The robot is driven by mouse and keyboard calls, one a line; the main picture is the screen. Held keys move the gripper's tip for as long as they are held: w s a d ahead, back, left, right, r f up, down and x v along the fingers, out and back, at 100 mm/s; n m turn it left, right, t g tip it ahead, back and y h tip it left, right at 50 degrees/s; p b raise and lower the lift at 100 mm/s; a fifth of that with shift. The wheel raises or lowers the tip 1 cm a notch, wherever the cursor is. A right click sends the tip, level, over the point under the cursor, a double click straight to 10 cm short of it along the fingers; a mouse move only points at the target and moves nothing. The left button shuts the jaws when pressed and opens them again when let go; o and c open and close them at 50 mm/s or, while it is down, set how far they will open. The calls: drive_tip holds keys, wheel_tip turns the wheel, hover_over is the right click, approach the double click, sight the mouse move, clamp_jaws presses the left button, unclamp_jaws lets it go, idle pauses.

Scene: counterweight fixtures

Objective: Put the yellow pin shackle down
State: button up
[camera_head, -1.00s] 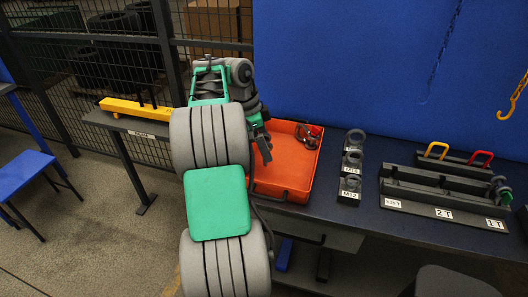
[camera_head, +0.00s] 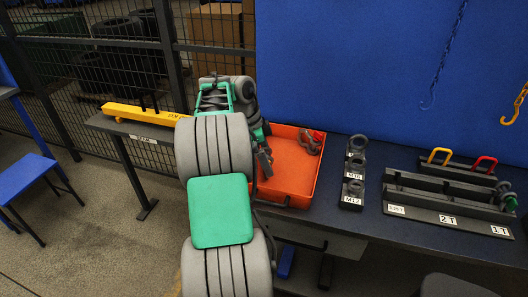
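A yellow bow-shaped piece (camera_head: 440,154) stands upright at the back of the dark rack on the right of the bench. I cannot tell whether it is the yellow pin shackle. My gripper (camera_head: 265,168) points down at the left side of the orange tray (camera_head: 300,188). My arm partly covers it, and its fingers are small and dark. I cannot tell whether they are open or hold anything. A red and grey shackle (camera_head: 311,141) lies in the back right corner of the tray, apart from my gripper.
A red bow-shaped piece (camera_head: 485,163) stands beside the yellow one. The rack (camera_head: 450,200) carries weight labels and a green and grey piece (camera_head: 508,198) at its right end. Eyebolts stand on a labelled block (camera_head: 352,190). A yellow beam (camera_head: 145,113) lies on the left bench.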

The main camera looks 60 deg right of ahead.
drive_tip(key=p+v, duration=0.6)
drive_tip(key=v, duration=0.5)
drive_tip(key=w+a+r+n+t+h, duration=0.1)
drive_tip(key=w+a+r+n, duration=0.1)
drive_tip(key=w+a+n, duration=0.4)
drive_tip(key=w+a+r+n+t+h, duration=0.1)
drive_tip(key=w+a+r+n, duration=0.3)
drive_tip(key=a, duration=0.3)
drive_tip(key=s+a+f+n+t+y, duration=0.1)
drive_tip(key=a+f+n, duration=0.1)
drive_tip(key=a+n, duration=0.4)
drive_tip(key=s+a+f+n+t+y, duration=0.1)
drive_tip(key=a+n, duration=0.6)
drive_tip(key=a, duration=0.9)
drive_tip(key=s+a+f+n+t+y, duration=0.1)
drive_tip(key=a+f+n, duration=0.4)
drive_tip(key=a, duration=0.7)
drive_tip(key=shift+f+n+t+y, duration=0.2)
drive_tip(key=shift+n+t+y, duration=0.2)
drive_tip(key=shift+n+t, duration=0.55)
